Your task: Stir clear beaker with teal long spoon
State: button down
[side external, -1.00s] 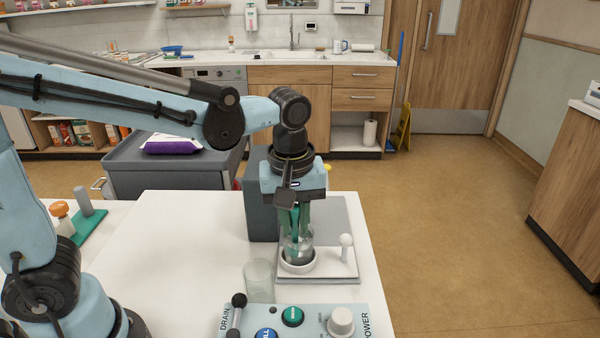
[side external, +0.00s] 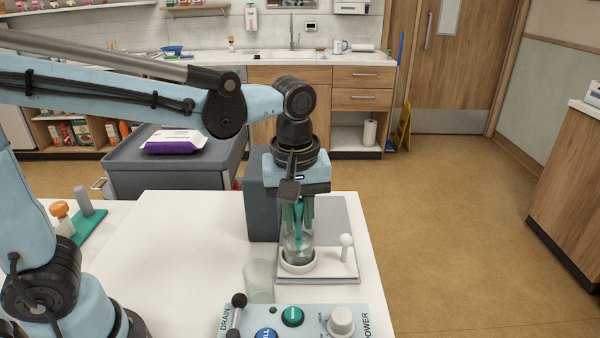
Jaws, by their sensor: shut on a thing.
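In the side external view, the clear beaker (side external: 297,251) stands upright in a white ring on a pale base plate (side external: 335,272). My gripper (side external: 304,218) points straight down just above the beaker's mouth. It is shut on the teal long spoon (side external: 299,222), held roughly upright. The spoon's lower part is inside the beaker. The fingers hide part of the spoon, and its tip is hard to make out through the glass.
A second clear glass vessel (side external: 259,280) stands to the left. A control panel (side external: 300,322) with buttons, a knob and a lever is at the front. A dark grey block (side external: 259,200) stands behind.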

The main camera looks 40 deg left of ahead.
notch_tip(320, 180, up, 6)
jog(key=s+d, duration=0.1)
jog(key=shift+s+d, duration=0.4)
dwell(1.0)
